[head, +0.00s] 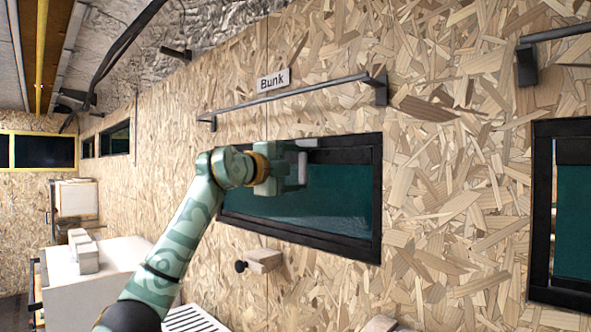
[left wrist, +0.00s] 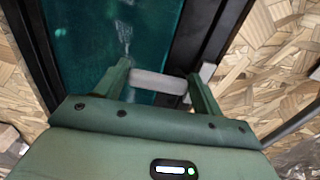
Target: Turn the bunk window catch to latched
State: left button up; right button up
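The bunk window (head: 330,196) has a black frame and dark green glass, below a label reading "Bunk" (head: 273,80). Its catch (head: 306,143) is a pale grey bar at the window's upper edge, partly hidden by my gripper. My left gripper (head: 296,166) is at the upper part of this window. In the left wrist view, the pale bar of the catch (left wrist: 160,83) spans the gap between the fingers of my left gripper (left wrist: 160,78). The fingers are wide apart. I cannot tell whether they touch the bar. My right gripper is not in view.
A dark rail (head: 290,91) runs along the chipboard wall above the window. A wooden block with a black knob (head: 262,262) juts out below it. Another dark-framed window (head: 570,215) is at the right. A white cabinet (head: 95,270) stands at the lower left.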

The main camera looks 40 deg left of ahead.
pick_arm(q)
jog(key=o, duration=0.4)
jog(key=shift+a, duration=0.1)
jog(key=shift+c, duration=0.2)
jog(key=s+a+b, duration=0.1)
jog(key=s+b, duration=0.4)
jog(key=s, duration=1.1)
jog(key=shift+s+a, duration=0.2)
jog(key=shift+w+f, duration=0.1)
